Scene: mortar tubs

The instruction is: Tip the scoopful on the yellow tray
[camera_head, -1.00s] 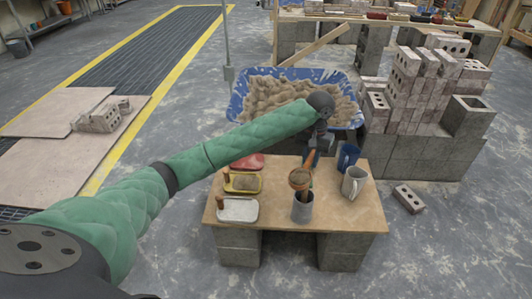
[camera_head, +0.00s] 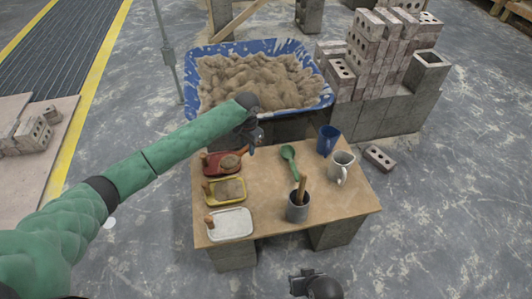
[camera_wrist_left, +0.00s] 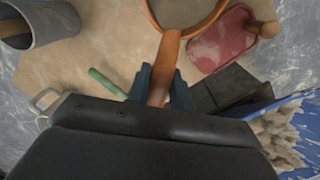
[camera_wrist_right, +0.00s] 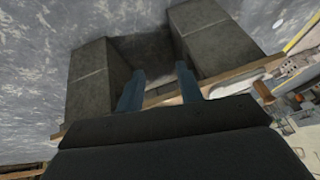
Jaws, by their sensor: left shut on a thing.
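My left gripper (camera_head: 250,137) is shut on the handle of an orange scoop (camera_wrist_left: 168,60). The scoop's bowl (camera_head: 231,162) has brownish material in it and, from the head, appears over the red tray (camera_head: 211,168). I cannot tell its height above the tray. The red tray also shows beside the bowl in the left wrist view (camera_wrist_left: 222,45). The yellow tray (camera_head: 241,201), with a brownish inside, lies just in front of the red one. My right gripper (camera_head: 308,281) is open and empty beyond the table's front edge; its fingers show apart in the right wrist view (camera_wrist_right: 160,88).
A white tray (camera_head: 230,226) lies nearest the front. A blue tub (camera_head: 190,75) of sand stands behind.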

